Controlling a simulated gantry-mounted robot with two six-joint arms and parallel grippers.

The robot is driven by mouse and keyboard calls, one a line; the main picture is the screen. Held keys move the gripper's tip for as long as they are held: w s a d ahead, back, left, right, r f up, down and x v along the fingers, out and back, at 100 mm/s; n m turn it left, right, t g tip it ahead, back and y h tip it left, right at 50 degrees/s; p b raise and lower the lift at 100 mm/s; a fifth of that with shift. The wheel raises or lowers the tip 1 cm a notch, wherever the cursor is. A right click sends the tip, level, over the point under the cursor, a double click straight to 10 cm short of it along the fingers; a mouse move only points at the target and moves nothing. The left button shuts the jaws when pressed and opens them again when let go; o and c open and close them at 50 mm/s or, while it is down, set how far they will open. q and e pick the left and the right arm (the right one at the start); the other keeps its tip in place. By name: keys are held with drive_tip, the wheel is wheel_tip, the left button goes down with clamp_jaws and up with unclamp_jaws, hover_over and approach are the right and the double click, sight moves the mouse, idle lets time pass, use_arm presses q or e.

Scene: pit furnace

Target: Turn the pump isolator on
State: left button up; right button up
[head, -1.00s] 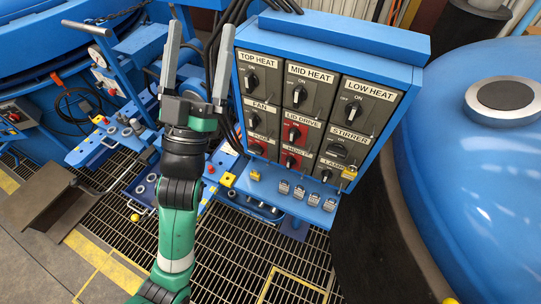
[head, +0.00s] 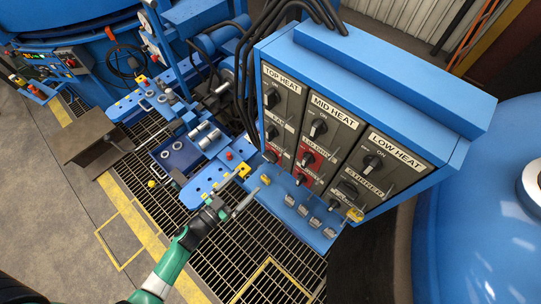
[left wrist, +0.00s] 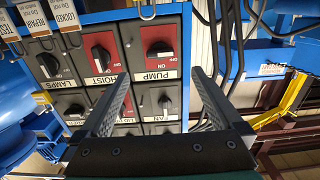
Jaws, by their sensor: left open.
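The pump isolator (left wrist: 160,49) is a black rotary knob on a red plate above the label PUMP in the left wrist view. It appears above and between my open fingers, apart from them. In the head view the pump isolator (head: 274,157) is the small red switch at the bottom of the panel's left column, partly hard to make out. My left gripper (head: 243,203) is below and left of it, in front of the shelf, open and empty. It also shows in the left wrist view (left wrist: 158,82). The knob's exact setting is unclear. My right gripper is out of view.
The hoist switch (left wrist: 102,54) and fan switch (left wrist: 165,103) are close to the pump isolator. A blue shelf (head: 283,215) with several padlocks juts out under the panel. Tags (left wrist: 65,14) hang nearby. Black cables (head: 250,70) run beside the panel. A blue vessel stands right.

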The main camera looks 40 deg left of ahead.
sight(268, 160)
use_arm(q)
drive_tip(key=w+b, duration=0.3)
drive_tip(key=w, duration=0.7)
drive_tip(key=shift+w+a, duration=0.1)
drive_tip(key=shift+a, duration=0.1)
drive_tip(key=shift+w+r, duration=0.1)
drive_tip(key=shift+w, duration=0.4)
drive_tip(key=c, duration=1.4)
